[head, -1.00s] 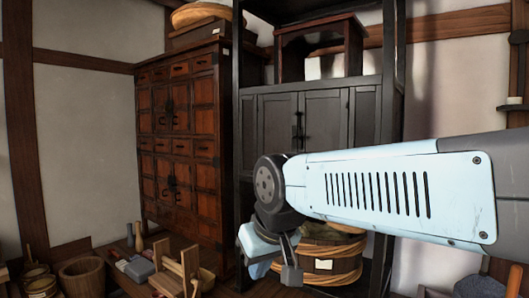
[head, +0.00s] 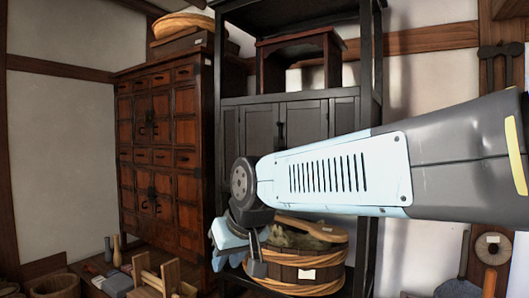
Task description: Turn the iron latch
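Dark iron fittings show on the doors of the brown wooden chest (head: 188,130) at left, one at the upper doors (head: 150,118) and one at the lower doors (head: 152,194). A dark vertical fitting (head: 281,131) also shows on the black cabinet's doors (head: 306,122). I cannot tell which is the task's iron latch. My gripper (head: 242,255) hangs low in the middle, below my arm's wrist joint, in front of the rack and left of the wooden tub. Its fingers are small and partly overlapped, so its opening is unclear. I see nothing held in it.
A wooden tub (head: 330,273) with a pale label stands on the black rack (head: 370,70). A low bench with wooden tools (head: 165,278) lies at lower left, beside a bucket (head: 55,287). A round disc (head: 493,249) hangs at right.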

